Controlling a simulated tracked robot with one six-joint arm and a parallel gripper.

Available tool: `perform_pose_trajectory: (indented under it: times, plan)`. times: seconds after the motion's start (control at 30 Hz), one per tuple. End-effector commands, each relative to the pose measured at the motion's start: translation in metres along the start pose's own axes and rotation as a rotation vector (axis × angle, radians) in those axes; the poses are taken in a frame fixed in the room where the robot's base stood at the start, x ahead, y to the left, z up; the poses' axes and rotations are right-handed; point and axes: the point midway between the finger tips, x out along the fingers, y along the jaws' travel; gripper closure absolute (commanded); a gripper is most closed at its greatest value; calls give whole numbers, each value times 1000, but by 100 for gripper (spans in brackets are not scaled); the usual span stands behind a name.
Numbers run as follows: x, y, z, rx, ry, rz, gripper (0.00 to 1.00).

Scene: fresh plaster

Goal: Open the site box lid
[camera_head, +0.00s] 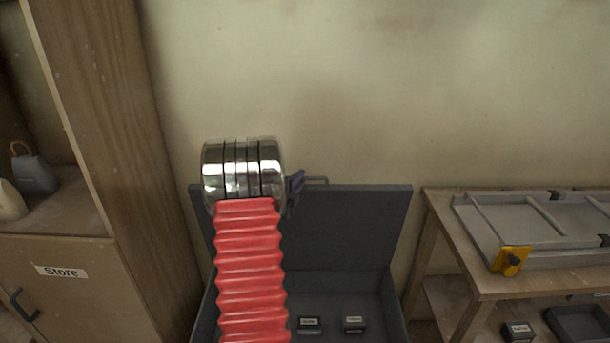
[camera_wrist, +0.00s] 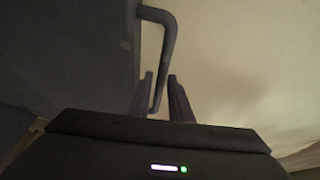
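The site box (camera_head: 397,318) is dark grey, and its lid (camera_head: 345,225) stands raised, nearly upright, close to the wall. A grey bar handle (camera_head: 317,180) shows at the lid's top edge. In the wrist view the lid (camera_wrist: 70,60) fills the left side, and the handle (camera_wrist: 168,45) runs down between my purple fingertips. My gripper (camera_wrist: 161,76) is open around the handle, with a gap visible on the right side of the bar. In the head view my arm hides part of the lid and box, and only one purple finger shows clearly.
Small labelled blocks (camera_head: 354,324) lie inside the box. A wooden cabinet (camera_head: 60,275) marked "Store" stands left. A wooden bench (camera_head: 480,283) at right carries a grey frame (camera_head: 535,230) with a yellow clamp (camera_head: 510,260). The plaster wall (camera_head: 400,90) is close behind the lid.

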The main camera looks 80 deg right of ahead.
Motion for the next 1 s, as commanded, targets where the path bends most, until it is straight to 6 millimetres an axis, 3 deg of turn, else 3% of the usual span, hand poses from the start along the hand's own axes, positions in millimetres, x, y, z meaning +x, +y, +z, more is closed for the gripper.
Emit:
perform_pose_trajectory:
  times: [0.2, 0.4, 0.77, 1.0]
  plan:
    - [32, 1, -1, 1, 2, 1, 82]
    - [49, 1, 0, 0, 1, 1, 82]
    - [53, 0, 0, 0, 1, 1, 82]
    - [53, 1, -1, 0, 1, 1, 99]
